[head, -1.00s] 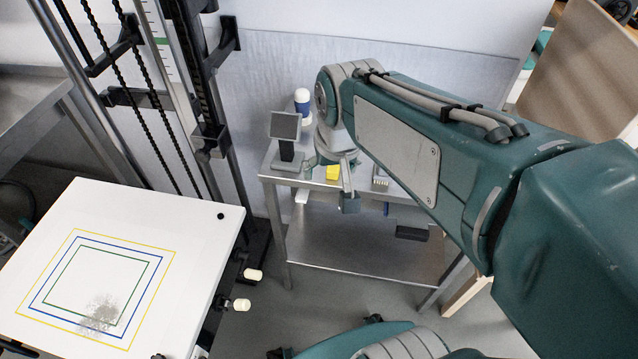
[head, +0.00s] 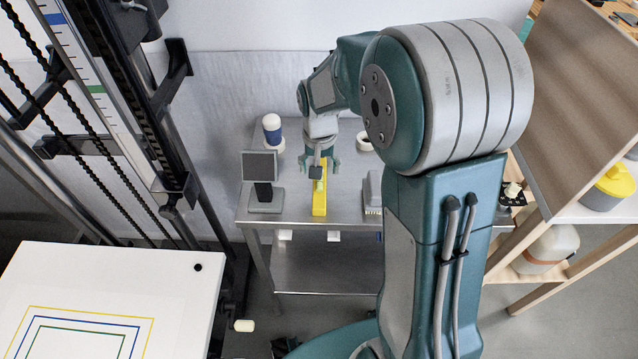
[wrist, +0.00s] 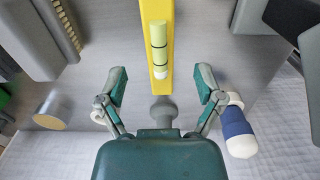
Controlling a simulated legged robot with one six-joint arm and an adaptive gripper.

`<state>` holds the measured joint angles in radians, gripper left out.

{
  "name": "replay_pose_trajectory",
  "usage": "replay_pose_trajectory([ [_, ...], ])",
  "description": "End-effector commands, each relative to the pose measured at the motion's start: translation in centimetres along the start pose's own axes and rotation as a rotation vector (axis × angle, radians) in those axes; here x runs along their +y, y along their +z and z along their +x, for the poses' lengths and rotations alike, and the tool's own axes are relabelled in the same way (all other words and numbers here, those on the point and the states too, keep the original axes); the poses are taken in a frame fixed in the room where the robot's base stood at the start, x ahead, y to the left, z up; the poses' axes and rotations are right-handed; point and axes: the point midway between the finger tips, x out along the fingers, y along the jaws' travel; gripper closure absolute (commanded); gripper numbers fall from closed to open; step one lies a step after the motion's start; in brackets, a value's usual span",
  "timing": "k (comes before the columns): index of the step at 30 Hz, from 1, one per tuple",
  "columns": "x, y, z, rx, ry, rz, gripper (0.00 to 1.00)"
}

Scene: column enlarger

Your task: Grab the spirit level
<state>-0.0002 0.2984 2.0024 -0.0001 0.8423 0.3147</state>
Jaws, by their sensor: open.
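The spirit level is a yellow bar with a pale green vial (wrist: 158,45); it lies on the metal table, and its yellow body shows in the head view (head: 320,202). My gripper (wrist: 161,88) is open, with its two green fingers spread to either side of the line of the bar in the wrist view.
On the metal table (head: 290,226), a small dark-screened stand (head: 262,180) is left of the level and a blue-and-white bottle (head: 272,130) is behind it. A grey device (head: 373,192) lies to the right. A shelf with containers (head: 548,250) is further right.

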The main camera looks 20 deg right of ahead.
Motion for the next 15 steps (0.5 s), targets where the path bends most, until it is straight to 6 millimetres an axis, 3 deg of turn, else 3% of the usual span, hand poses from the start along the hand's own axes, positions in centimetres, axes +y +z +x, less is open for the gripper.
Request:
replay_pose_trajectory([
  [15, -0.1, -0.2, 5.8, -0.001, 0.000, 0.000, 0.14],
])
